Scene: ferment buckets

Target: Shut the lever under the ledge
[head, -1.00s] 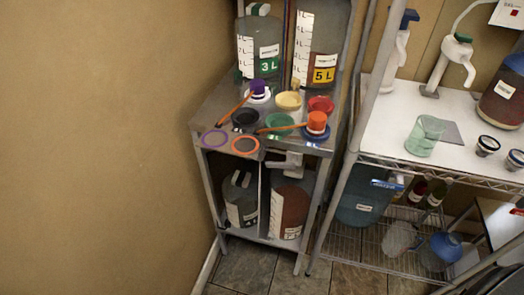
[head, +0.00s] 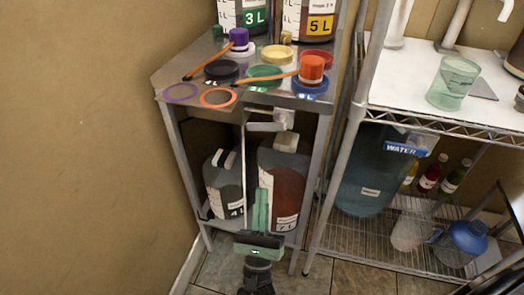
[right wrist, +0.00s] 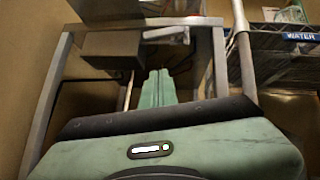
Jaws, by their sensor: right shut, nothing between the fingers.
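The lever (head: 266,126) is a pale grey handle under the front ledge (head: 240,104) of the metal stand. It lies roughly level, running left from a block beneath the ledge. In the right wrist view the lever (right wrist: 165,32) shows beyond the fingers, near the top. My right gripper (head: 262,195) is green, shut and empty, pointing up in front of the stand's lower opening. It is below the lever and apart from it. In the right wrist view the closed fingers (right wrist: 158,78) point toward the opening. My left gripper is not in view.
Two jugs, marked 4 L (head: 226,185) and 7 L (head: 282,185), stand on the lower shelf behind my gripper. Lids and rings lie on the top, including an orange cap (head: 312,68). A wire rack (head: 440,128) stands close at the right, a wall (head: 75,150) at the left.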

